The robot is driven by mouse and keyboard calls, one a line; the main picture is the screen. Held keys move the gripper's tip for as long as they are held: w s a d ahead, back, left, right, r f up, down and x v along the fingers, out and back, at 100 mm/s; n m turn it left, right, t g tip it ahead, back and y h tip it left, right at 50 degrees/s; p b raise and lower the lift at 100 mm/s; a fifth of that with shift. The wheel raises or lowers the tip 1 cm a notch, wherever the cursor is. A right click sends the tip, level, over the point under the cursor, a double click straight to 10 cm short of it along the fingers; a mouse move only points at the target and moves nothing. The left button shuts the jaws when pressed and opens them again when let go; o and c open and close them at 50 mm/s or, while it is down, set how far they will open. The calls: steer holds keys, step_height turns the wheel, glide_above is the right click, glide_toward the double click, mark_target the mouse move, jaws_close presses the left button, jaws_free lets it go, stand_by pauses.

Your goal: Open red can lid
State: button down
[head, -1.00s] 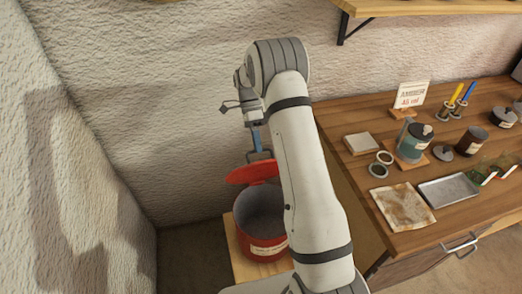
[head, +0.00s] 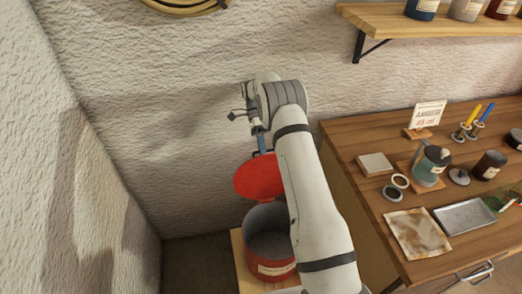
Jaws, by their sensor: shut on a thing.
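The red can (head: 270,267) stands on a small wooden stand at the lower middle, and its grey inside shows. Its red lid (head: 259,178) is raised, tilted up steeply at the back of the can with its red face toward me. My gripper (head: 263,151) is at the lid's upper edge and shut on it. The fingertips are small and partly hidden, so the exact grip does not show. My arm covers the right side of the can and lid.
The wooden stand (head: 237,249) shows beside the can. A workbench (head: 345,165) at right holds a teal can (head: 431,168), a metal tray (head: 466,217), a stained cloth (head: 417,233) and a sign (head: 429,114). A shelf (head: 440,24) hangs above. Rough walls close in behind and at left.

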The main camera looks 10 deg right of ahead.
steer(key=shift+s+d+f, duration=0.15)
steer(key=shift+f, duration=0.25)
steer(key=c, duration=2)
jaws_free()
steer(key=o, duration=0.3)
steer(key=shift+w+d, duration=0.1)
steer(key=shift+w, duration=0.1)
steer(key=shift+o, duration=0.9)
steer(key=shift+r, duration=0.2)
step_height(320, 180, up, 10)
